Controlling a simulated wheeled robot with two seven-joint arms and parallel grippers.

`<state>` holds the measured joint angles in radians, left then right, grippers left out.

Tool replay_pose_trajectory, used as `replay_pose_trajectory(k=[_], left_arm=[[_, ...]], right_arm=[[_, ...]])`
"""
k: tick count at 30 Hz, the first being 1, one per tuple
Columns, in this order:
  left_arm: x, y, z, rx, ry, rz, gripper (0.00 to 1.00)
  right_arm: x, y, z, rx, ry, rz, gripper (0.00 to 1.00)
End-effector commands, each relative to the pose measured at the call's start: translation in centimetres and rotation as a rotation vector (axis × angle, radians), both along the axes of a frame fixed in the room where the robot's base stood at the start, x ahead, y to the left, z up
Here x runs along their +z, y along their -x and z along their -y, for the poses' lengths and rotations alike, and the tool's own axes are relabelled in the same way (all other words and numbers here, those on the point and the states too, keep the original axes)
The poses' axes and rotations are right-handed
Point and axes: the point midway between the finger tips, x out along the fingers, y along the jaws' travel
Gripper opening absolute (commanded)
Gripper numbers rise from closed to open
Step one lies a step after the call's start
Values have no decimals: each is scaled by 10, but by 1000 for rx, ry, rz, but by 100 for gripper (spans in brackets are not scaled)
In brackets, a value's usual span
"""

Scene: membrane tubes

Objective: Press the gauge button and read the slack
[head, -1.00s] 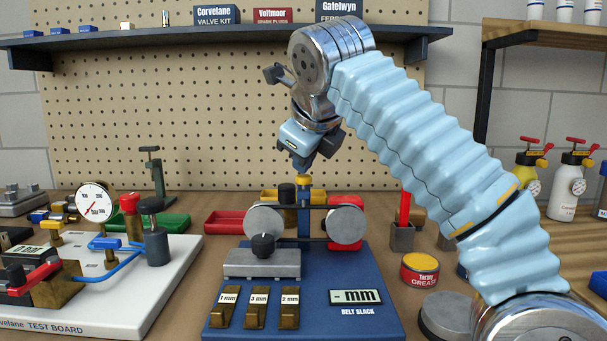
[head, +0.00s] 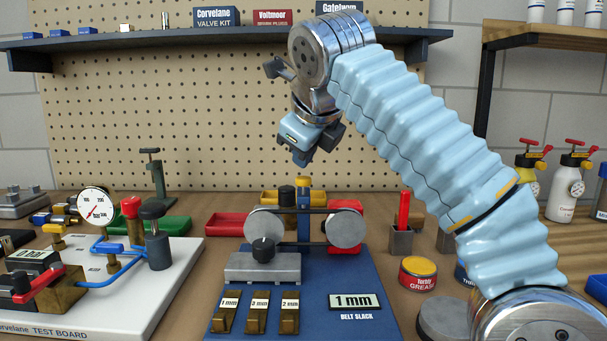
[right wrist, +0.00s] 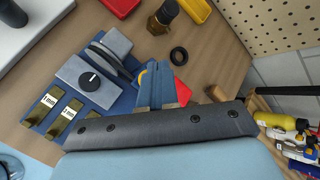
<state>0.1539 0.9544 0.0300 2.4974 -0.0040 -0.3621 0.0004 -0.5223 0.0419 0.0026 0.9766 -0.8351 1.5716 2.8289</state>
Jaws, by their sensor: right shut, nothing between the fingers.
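The belt gauge stands on a blue base (head: 300,318). A blue post (head: 303,228) with a yellow cap (head: 303,181) rises behind the belt (head: 291,210), which runs around two grey pulleys. The display (head: 356,301), labelled BELT SLACK, reads "1 mm". Brass tabs marked 1 mm (head: 227,318), 3 mm (head: 257,318) and 2 mm (head: 289,318) sit at the front left. A black knob (head: 263,249) sits on a grey block. My right gripper (head: 303,160) is shut and empty, pointing down just above the yellow cap with a small gap. My left gripper is not in view.
A white test board (head: 170,290) with a dial and blue pipes lies to the left. A grease tin (head: 418,273) and a holder with a red marker (head: 403,212) stand to the right. Red, green and yellow trays lie behind. A pegboard (head: 180,110) closes off the back.

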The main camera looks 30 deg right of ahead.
Motion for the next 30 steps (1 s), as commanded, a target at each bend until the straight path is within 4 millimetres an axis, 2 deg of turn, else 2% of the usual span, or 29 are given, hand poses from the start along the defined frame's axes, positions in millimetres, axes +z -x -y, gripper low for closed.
replay_pose_trajectory(k=[5, 13, 15, 21, 30], left_arm=[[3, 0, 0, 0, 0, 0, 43], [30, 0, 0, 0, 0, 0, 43], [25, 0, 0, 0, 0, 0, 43], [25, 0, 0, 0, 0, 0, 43], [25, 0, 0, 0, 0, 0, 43]], right_arm=[[3, 0, 0, 0, 0, 0, 0], [32, 0, 0, 0, 0, 0, 0], [35, -2, -1, -1, 0, 3, 0], [48, -1, -1, 1, 0, 2, 0], [50, 0, 0, 0, 0, 0, 0]])
